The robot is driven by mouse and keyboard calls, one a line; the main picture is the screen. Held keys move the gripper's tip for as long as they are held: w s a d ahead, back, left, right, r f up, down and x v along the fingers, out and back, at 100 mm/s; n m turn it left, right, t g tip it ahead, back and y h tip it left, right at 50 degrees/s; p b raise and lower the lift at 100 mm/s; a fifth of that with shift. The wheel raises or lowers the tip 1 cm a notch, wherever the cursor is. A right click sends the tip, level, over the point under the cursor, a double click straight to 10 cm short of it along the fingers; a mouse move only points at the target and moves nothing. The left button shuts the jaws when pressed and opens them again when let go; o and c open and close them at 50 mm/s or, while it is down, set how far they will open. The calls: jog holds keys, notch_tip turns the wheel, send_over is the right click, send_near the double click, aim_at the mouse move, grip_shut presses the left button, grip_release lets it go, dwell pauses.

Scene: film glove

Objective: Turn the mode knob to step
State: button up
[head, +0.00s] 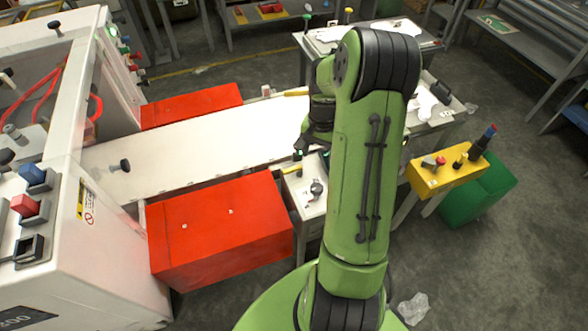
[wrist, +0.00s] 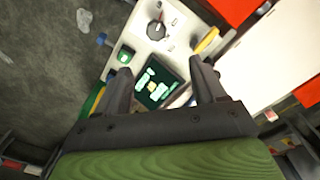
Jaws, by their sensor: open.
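The mode knob (wrist: 156,30) is a dark knob on a pale round dial, set on a white control panel (wrist: 184,27), in the upper middle of the wrist view. Its markings are too small to read. My gripper (wrist: 160,66) is open and empty, its two dark fingers apart over the panel near a small lit screen (wrist: 153,88). The knob lies beyond the fingertips in the picture and is not between them. In the head view the knob (head: 316,187) shows on the panel, below my gripper, which is partly hidden by my green arm.
A yellow control box (head: 446,170) is at right.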

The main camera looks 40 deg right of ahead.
aim_at(317, 186)
jog(key=f, duration=0.5)
jog(key=f+b, duration=0.1)
jog(key=f, duration=0.9)
jog(key=shift+s+d+f, duration=0.1)
jog(key=shift+s+f, duration=0.2)
jog(key=shift+s, duration=0.1)
jog(key=c, duration=1.1)
jog(key=shift+o, duration=0.2)
